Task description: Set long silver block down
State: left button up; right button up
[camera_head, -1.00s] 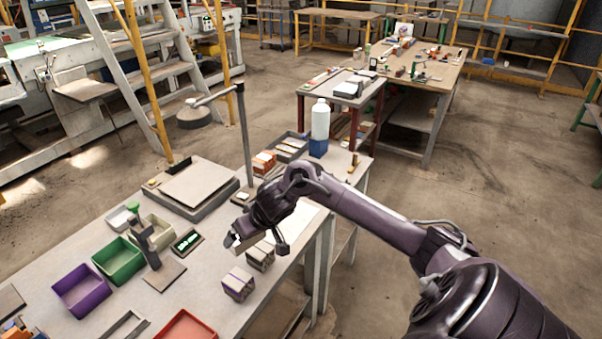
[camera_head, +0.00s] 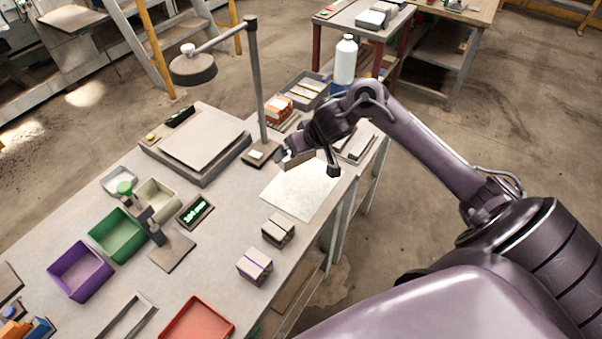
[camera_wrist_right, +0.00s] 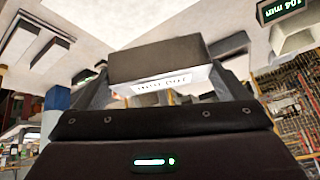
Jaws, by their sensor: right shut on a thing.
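My right gripper (camera_head: 288,154) is shut on a long grey block (camera_head: 299,160), near the far edge of a white sheet (camera_head: 301,190) on the workbench. In the right wrist view the block (camera_wrist_right: 158,60) lies across the fingers, with a dark grey-brown face and a paler face carrying printed marks. It appears held just above the bench; whether it touches the surface is unclear. My left gripper is not in view.
The lamp stand (camera_head: 261,152) is close left of the gripper. A flat plate device (camera_head: 200,140) lies further left. Two small bundled blocks (camera_head: 278,230) (camera_head: 254,266) stand nearer me. A grey tray (camera_head: 306,88) and white bottle (camera_head: 345,60) are behind. Most of the sheet is bare.

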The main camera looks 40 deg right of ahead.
jog(key=f, duration=0.8)
jog(key=shift+w+d+b, duration=0.1)
jog(key=shift+w+b, duration=0.15)
jog(key=shift+b, duration=0.1)
jog(key=shift+f, duration=0.45)
notch_tip(320, 180, down, 3)
jog(key=shift+f, duration=0.6)
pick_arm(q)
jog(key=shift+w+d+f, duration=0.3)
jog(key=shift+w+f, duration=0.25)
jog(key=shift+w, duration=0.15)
pick_arm(e)
jog(key=o, duration=1)
jog(key=shift+s+f, duration=0.1)
jog(key=shift+f, duration=0.05)
jog(key=shift+o, duration=0.2)
